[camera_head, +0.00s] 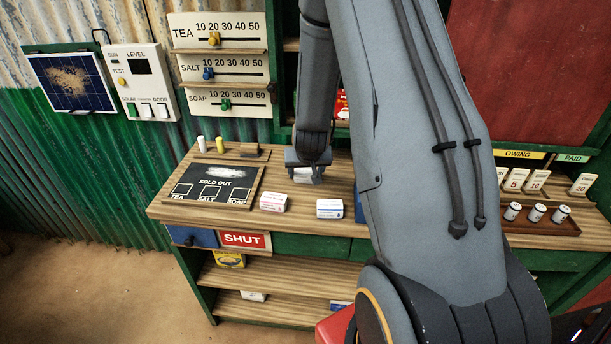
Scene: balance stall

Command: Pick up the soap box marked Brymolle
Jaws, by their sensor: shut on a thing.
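My gripper (308,171) is over the wooden counter (300,234), behind two small boxes. It is shut on a small pale box (306,179), mostly hidden by the jaws. I cannot read any name on it, nor tell whether it touches the counter. In front of it to the left is a white box with red print (273,202). In front to the right is a white box with blue print (329,208). Both stand apart from my gripper. The print is too small to read, so I cannot tell which box is marked Brymolle.
A "SOLD OUT" slate (212,185) lies on the counter at left, with chalk sticks (220,145) behind it. Slider boards (225,103) for tea, salt and soap hang on the wall. A tray with several small cylinders (536,213) stands at right. My arm hides the middle right.

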